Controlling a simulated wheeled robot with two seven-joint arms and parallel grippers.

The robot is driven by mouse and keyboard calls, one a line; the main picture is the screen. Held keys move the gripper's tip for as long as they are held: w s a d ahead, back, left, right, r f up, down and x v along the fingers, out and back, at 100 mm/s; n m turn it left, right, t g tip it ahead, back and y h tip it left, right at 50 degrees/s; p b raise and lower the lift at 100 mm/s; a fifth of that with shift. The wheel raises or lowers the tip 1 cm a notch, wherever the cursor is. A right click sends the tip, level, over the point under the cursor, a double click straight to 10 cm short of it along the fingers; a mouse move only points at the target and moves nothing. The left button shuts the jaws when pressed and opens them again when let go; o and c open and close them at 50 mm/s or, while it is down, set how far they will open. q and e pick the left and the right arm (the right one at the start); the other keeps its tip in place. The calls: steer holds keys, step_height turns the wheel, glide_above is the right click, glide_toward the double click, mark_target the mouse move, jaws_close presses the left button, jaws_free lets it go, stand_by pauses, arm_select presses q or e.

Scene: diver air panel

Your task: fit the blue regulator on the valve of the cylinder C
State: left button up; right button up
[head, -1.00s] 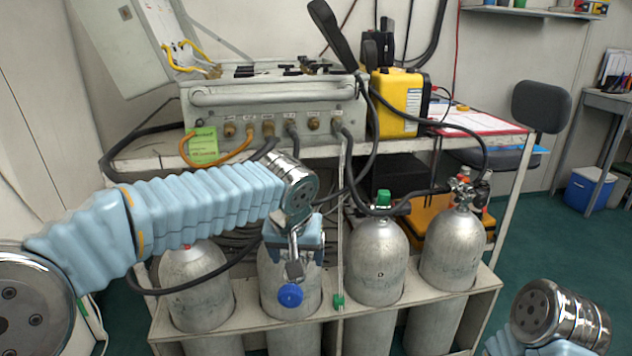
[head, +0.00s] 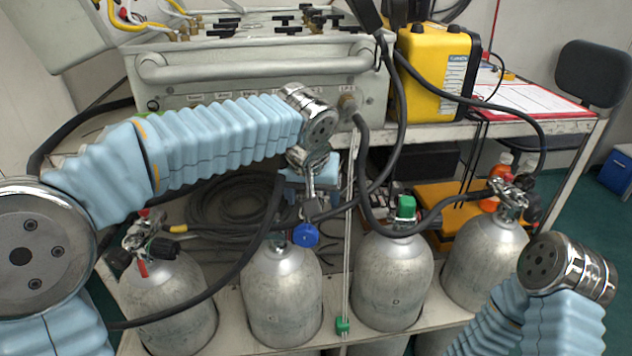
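My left gripper (head: 311,186) points down and appears shut on the dark body of the blue regulator (head: 305,235). Its blue knob hangs lowest, above the right shoulder of the second cylinder from the left (head: 283,295), apart from the third cylinder. The third cylinder (head: 392,285) has a green-capped valve (head: 405,208), with a black fitting and hose beside it. The small letter on that cylinder is too unclear to read as C for certain. My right arm shows at lower right, but its gripper is out of view.
The leftmost cylinder (head: 170,300) and the rightmost cylinder (head: 484,262) carry fittings on top. Black hoses (head: 230,270) loop across the rack. A thin upright post (head: 347,260) stands between the middle cylinders. The grey air panel (head: 250,75) and yellow case (head: 437,75) stand behind.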

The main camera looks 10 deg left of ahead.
arm_select(q)
steer(key=a+b, duration=0.1)
steer(key=a, duration=0.5)
steer(key=shift+a, duration=0.2)
steer(key=shift+s+a, duration=0.15)
steer(key=shift+a, duration=0.05)
stand_by(0.4)
steer(key=shift+f, duration=0.15)
steer(key=shift+f+b, duration=0.55)
steer(key=shift+b, duration=0.05)
steer(key=shift+f, duration=0.15)
stand_by(0.6)
steer(key=shift+f+b, duration=0.35)
steer(key=shift+f+b, duration=0.45)
steer(key=shift+f, duration=0.15)
stand_by(0.7)
